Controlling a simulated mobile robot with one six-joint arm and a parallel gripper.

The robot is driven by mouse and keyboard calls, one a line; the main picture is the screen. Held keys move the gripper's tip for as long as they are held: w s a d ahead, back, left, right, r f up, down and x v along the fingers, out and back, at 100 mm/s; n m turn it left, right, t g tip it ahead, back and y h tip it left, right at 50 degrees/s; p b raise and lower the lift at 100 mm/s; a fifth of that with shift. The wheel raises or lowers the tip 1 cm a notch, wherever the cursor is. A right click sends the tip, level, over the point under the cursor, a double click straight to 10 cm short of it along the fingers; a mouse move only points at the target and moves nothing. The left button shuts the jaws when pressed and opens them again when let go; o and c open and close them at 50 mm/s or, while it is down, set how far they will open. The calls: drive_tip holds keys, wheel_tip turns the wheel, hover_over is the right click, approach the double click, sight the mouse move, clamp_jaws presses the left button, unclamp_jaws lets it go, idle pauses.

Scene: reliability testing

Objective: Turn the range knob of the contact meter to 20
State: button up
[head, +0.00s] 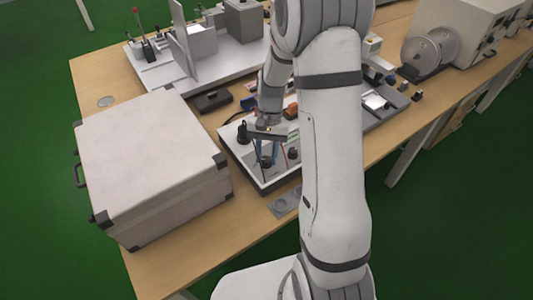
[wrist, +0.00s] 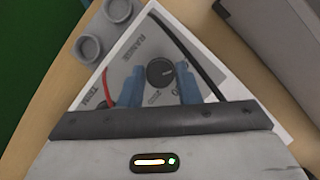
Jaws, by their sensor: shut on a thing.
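The contact meter (head: 280,182) is a box with a pale top panel and dark sides, in the middle of the table in the head view. In the wrist view its panel (wrist: 122,72) shows the words RANGE and TRIM. The round black range knob (wrist: 160,72) has a small light mark, but the scale numbers are too small to read. My gripper (wrist: 160,88) points down at the panel, its blue fingers on either side of the knob and shut on it. It also shows over the meter in the head view (head: 267,160).
A large pale case (head: 150,160) stands close left of the meter. Red and black leads (wrist: 107,88) run over the panel near the fingers. A grey block with two round sockets (wrist: 104,32) lies beside the meter. Other equipment fills the table behind and right.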

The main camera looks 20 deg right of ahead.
drive_tip(key=o, duration=1)
drive_tip(key=shift+r, duration=0.1)
drive_tip(key=v, duration=0.7)
drive_tip(key=shift+r, duration=0.3)
